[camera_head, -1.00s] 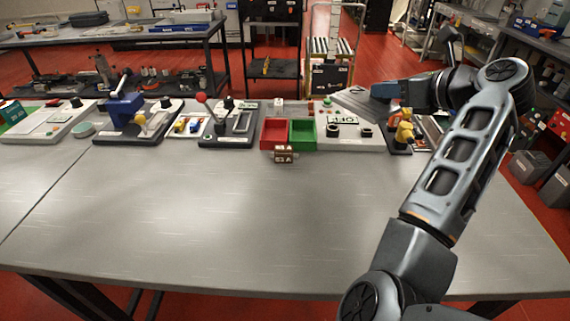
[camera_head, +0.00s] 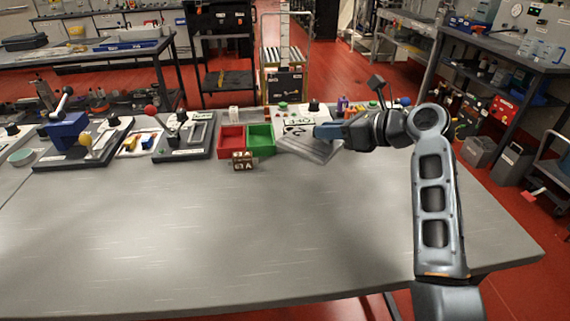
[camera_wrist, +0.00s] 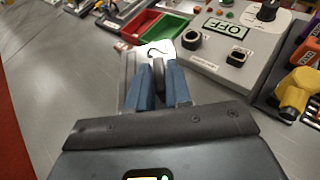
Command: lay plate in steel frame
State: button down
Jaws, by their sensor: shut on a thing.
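My gripper (camera_head: 324,132) has blue fingers and is shut on a flat grey plate (camera_head: 308,152). The plate is held over the table's back part, in front of the control panel. In the wrist view the fingers (camera_wrist: 159,80) cover part of the plate (camera_wrist: 128,68). A white patch with a black curved mark shows just beyond the fingertips. A pale rectangular frame (camera_head: 198,134) stands on a dark base left of the red tray, apart from the gripper. I cannot tell for sure that it is the steel frame.
A red tray (camera_head: 231,142) and a green tray (camera_head: 261,137) stand left of the plate, with small brown blocks (camera_head: 243,160) in front. A control panel (camera_wrist: 228,50) with round knobs is close by. A yellow object (camera_wrist: 298,90) is at right. The table's front (camera_head: 200,230) is clear.

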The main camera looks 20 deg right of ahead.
aim_at(306, 150)
jog(key=a+f, duration=0.1)
jog(key=a, duration=0.1)
jog(key=w+a+f, duration=0.1)
jog(key=a+f, duration=0.2)
jog(key=a, duration=0.2)
jog(key=shift+w+f, duration=0.15)
jog(key=shift+w, duration=0.05)
jog(key=shift+f, duration=1.95)
jog(key=shift+f, duration=0.15)
jog(key=c, duration=1.1)
grip_release()
jog(key=shift+f, duration=0.1)
jog(key=shift+o, duration=0.3)
